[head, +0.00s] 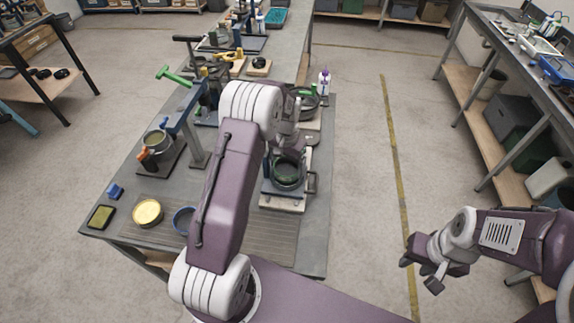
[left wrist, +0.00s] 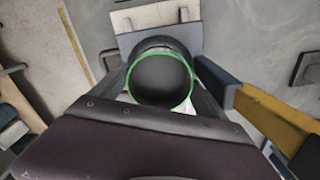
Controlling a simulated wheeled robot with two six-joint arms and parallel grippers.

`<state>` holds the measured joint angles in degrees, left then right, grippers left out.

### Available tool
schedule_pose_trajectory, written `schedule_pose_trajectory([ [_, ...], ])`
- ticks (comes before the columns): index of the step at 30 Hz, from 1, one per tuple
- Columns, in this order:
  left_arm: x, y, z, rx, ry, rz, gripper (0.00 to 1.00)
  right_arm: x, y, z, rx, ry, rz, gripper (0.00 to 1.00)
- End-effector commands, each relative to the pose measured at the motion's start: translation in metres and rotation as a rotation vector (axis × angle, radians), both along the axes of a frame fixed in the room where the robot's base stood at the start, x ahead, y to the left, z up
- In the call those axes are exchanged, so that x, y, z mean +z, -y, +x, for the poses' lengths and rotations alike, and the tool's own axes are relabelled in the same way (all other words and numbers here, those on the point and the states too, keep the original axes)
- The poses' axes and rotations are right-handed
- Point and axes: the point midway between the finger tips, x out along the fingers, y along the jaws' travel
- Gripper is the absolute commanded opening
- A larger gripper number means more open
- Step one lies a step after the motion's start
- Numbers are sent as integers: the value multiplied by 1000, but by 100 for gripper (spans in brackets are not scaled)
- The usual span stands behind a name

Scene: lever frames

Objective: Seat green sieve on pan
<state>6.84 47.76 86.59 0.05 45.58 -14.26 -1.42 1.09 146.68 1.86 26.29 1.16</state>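The green sieve (left wrist: 191,92) shows in the left wrist view as a green-rimmed ring with a dark grey middle. In the head view it (head: 287,173) is below my left wrist, partly hidden. My left gripper (left wrist: 160,85) has a finger on each side of the ring and appears shut on it. A dark round pan (left wrist: 158,43) shows just beyond the ring, partly covered by it; the gap between them cannot be judged. My right gripper (head: 421,270) is open and empty over the floor at the right.
On the bench (head: 315,225), a yellow dish (head: 147,212), a blue-rimmed bowl (head: 184,220) and a sponge (head: 101,217) are at the near left. A stand with a green lever (head: 174,76) and a pot (head: 156,141) are left of my arm.

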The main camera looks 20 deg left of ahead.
Motion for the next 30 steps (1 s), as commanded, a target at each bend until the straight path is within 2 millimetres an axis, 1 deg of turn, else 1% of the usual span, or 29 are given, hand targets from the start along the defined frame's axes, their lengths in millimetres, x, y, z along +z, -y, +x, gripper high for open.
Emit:
schedule_pose_trajectory([
  [20, 3, -2, 0, 0, 0, 3, 100, 0, 0, 0, 0, 0, 0, 36],
  [23, 16, -1, 1, 0, 4, 3, 100, -4, 0, 0, 0, 0, 0, 36],
  [27, 49, 0, 2, 0, 6, 4, 100, -10, 0, 0, 0, 0, 0, 36],
  [30, 69, 0, 2, 0, 5, 4, 100, -12, 0, 0, 0, 0, 0, 36],
])
